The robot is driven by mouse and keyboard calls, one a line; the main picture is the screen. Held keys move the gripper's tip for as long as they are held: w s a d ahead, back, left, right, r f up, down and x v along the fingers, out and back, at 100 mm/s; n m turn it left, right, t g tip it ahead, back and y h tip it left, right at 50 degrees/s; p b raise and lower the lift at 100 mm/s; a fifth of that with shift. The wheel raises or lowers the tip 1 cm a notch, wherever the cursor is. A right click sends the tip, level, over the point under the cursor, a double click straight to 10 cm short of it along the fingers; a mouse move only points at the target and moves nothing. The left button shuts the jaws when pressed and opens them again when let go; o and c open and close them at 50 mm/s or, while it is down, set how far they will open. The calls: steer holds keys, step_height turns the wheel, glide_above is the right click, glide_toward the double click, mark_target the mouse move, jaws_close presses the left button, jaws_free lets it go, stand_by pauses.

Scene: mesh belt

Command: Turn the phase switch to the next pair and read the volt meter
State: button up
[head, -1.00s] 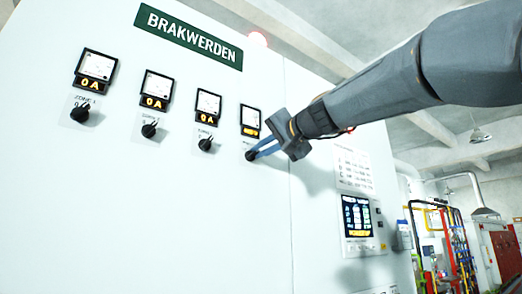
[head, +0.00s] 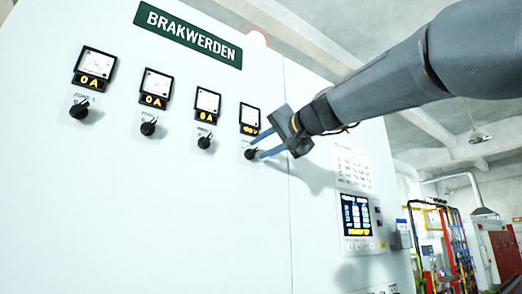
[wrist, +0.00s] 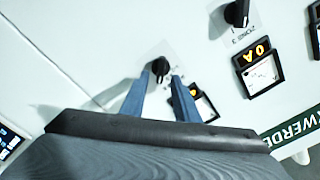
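The phase switch (head: 251,154) is a black knob on the white cabinet front, the rightmost in a row of knobs. The volt meter (head: 250,119) sits just above it, with a white dial and a lit orange readout too small to read surely. My gripper (head: 256,147) is open, with its blue fingers apart at the knob. In the wrist view, the knob (wrist: 160,66) shows between and just beyond the fingertips (wrist: 157,80), with nothing clamped. The volt meter (wrist: 203,103) is partly hidden by my gripper there.
Three more meters reading 0 A, such as the nearest one (head: 207,105), stand to the left with black knobs (head: 204,142) below. A lit screen panel (head: 356,214) and a printed label sheet (head: 352,168) are to the right.

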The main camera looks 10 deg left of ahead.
steer(key=b+v, duration=0.2)
steer(key=v, duration=0.4)
steer(key=shift+s+d+b, duration=0.25)
steer(key=shift+d+b, duration=0.05)
